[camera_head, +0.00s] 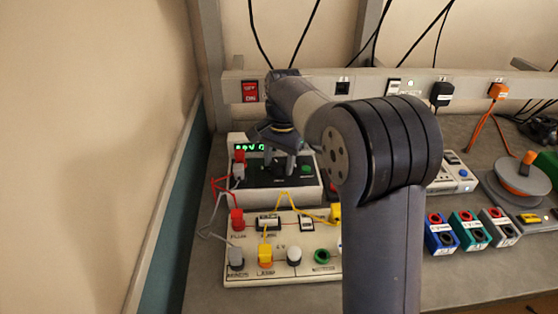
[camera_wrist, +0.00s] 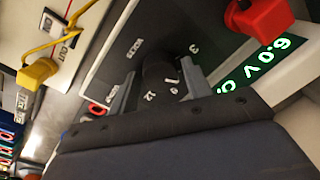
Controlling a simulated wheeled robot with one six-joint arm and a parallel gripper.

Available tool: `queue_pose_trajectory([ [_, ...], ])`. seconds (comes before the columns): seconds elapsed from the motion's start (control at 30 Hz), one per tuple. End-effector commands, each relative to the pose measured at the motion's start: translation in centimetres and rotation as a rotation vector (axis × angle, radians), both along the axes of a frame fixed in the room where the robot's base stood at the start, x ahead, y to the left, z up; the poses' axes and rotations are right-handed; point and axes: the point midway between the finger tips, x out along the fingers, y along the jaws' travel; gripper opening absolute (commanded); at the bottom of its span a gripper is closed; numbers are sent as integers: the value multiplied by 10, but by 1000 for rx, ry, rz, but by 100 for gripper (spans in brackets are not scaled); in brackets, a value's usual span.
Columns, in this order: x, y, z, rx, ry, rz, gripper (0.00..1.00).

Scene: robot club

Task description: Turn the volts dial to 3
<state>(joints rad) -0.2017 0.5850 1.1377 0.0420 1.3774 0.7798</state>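The power supply (camera_head: 252,198) stands on the bench at left, its green display (camera_head: 249,147) lit. In the wrist view the display (camera_wrist: 262,65) reads 6.0 V, with more characters cut off. The dark volts dial (camera_wrist: 157,72) is on the black panel, with 3, 9 and 12 legible around it. My gripper (camera_head: 279,170) points down at the panel. In the wrist view my gripper (camera_wrist: 160,80) has a finger on each side of the dial, seemingly with gaps. Contact and the dial's pointer are unclear.
A red plug (camera_wrist: 262,16) sits beside the display. A white circuit board (camera_head: 282,272) with yellow and grey leads lies in front. Several coloured blocks (camera_head: 440,238) and a cable reel (camera_head: 518,178) are to the right. A power strip (camera_head: 305,84) runs behind.

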Motion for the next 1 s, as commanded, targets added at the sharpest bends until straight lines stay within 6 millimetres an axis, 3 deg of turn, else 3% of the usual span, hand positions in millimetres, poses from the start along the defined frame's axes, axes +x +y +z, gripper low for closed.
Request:
queue_pose_trajectory([
  [0.4, 0, 0, 0, 0, 0, 0, 13],
  [0.73, 0, 0, 2, 0, 2, 52, 12],
  [1.0, 1, 0, 4, 0, 2, 231, 12],
])
